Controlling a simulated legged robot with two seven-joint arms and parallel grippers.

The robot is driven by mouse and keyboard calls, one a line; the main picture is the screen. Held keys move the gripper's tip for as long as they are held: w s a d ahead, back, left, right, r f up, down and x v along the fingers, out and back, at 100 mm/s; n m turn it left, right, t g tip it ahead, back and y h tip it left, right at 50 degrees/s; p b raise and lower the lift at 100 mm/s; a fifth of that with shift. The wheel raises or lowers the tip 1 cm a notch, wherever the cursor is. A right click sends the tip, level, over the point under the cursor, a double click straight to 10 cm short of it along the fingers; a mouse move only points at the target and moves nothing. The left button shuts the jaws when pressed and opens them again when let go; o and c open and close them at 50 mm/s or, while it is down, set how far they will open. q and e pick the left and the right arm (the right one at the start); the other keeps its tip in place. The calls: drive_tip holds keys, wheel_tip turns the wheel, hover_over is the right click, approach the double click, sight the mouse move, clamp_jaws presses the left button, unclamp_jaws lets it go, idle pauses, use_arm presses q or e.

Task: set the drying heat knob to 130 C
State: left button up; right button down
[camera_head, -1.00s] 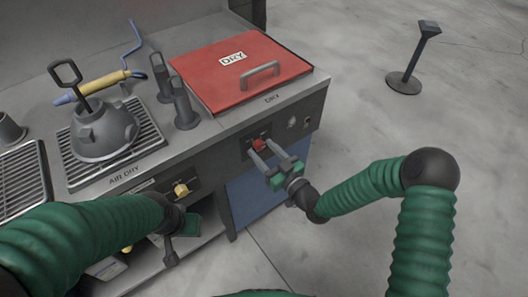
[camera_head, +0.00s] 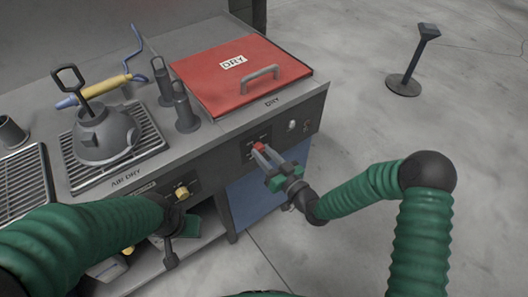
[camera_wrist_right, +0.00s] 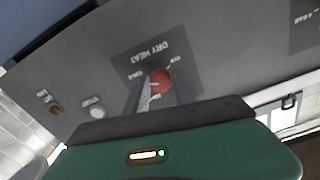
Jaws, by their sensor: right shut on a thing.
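The red drying heat knob (camera_head: 259,147) is on the front panel below the red DRY lid. My right gripper (camera_head: 264,151) is shut on it, with its two fingers reaching in from the front. In the right wrist view the knob (camera_wrist_right: 160,82) sits between the fingertips, on a dark plate lettered DRY HEAT that appears upside down. The small scale marks are too blurred to read, so the setting cannot be told. My left arm comes in at the lower left, and its gripper (camera_head: 172,240) is near the open lower shelf; its jaws are not clear.
The red DRY lid (camera_head: 240,75) with a grey handle is shut on the counter. A yellow knob (camera_head: 182,192) is left on the same front. A white button (camera_head: 292,125) is right of the red knob. A grey stand (camera_head: 405,80) is on the open floor at the right.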

drive_tip(key=shift+m, duration=0.6)
drive_tip(key=c, duration=1.1)
unclamp_jaws()
drive_tip(key=p+v, duration=0.2)
drive_tip(key=v, duration=1.4)
drive_tip(key=shift+s+d, duration=0.3)
